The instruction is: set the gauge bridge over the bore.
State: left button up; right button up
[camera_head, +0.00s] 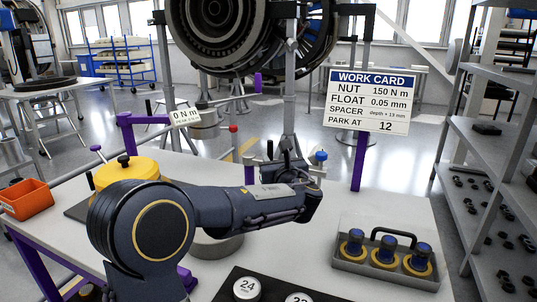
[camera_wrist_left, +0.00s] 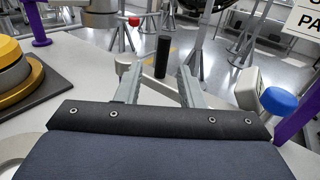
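My left gripper (camera_wrist_left: 155,76) is open in the wrist view, its two grey fingers apart with nothing clamped between them. A black upright post or handle (camera_wrist_left: 162,56) stands between and beyond the fingertips, near a pale grey bar (camera_wrist_left: 148,88). A pale box (camera_wrist_left: 247,86) with a blue knob (camera_wrist_left: 279,101) sits to the right; this knob also shows in the head view (camera_head: 321,156). These look like parts of the gauge bridge, though the arm hides much of it. A grey round part (camera_head: 217,247), perhaps the bore, is mostly hidden under my left arm. My right gripper is not in view.
A yellow round part (camera_head: 128,170) on a dark mat and an orange bin (camera_head: 27,199) lie left. A tray (camera_head: 385,265) with blue-topped parts stands right. A dark plate with numbered discs (camera_head: 247,289) is in front. The work card (camera_head: 369,101) stands behind on a purple post.

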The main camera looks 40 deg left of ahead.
aim_at(271, 147)
pick_arm(q)
jog(key=shift+m+t, duration=0.3)
jog(key=x, duration=0.8)
jog(key=shift+d+r+p, duration=0.1)
jog(key=shift+r+p, duration=0.2)
jog(key=shift+p, duration=0.05)
grip_shut()
